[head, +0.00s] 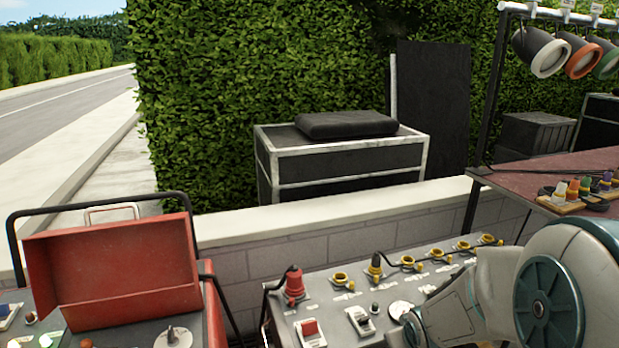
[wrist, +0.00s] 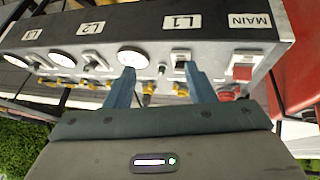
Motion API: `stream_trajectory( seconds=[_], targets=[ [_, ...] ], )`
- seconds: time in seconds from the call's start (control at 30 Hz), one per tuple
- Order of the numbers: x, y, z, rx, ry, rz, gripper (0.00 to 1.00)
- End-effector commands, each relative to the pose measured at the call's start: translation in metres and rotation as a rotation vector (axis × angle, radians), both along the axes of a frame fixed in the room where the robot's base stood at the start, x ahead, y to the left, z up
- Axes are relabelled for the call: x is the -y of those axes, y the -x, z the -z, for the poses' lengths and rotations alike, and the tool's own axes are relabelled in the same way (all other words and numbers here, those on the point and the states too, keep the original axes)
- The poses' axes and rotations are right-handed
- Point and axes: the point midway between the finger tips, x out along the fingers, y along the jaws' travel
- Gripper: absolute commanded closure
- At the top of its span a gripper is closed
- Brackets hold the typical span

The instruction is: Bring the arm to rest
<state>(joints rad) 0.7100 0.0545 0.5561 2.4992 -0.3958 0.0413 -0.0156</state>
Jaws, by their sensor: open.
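My gripper (wrist: 158,72) is open and empty in the wrist view, its two blue fingers apart. It points at the grey power panel (wrist: 225,40). The right fingertip lies in front of the L1 switch (wrist: 181,56), and the left one in front of a round gauge (wrist: 133,54); I cannot tell whether they touch. In the head view my arm (head: 548,295) bends over the right end of the same panel (head: 335,296), and the fingers cannot be made out there.
A red switch (head: 309,328) and red plug (head: 294,285) are at the panel's left. A red open case (head: 112,268) stands further left. A low wall (head: 345,210) runs behind. A shelf with colored items (head: 545,168) and hanging lamps (head: 547,52) are at right.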

Motion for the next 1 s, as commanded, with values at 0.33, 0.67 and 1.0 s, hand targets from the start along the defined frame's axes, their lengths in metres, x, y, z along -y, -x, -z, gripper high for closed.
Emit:
stream_trajectory(
  seconds=[0.33, 0.67, 1.0],
  targets=[
    [-0.024, 0.075, -0.119, -0.151, 0.014, 0.183, 0.51],
    [-0.058, 0.143, -0.181, -0.271, -0.15, 0.233, 0.51],
    [-0.062, 0.152, -0.184, -0.294, -0.177, 0.234, 0.64]
  ],
)
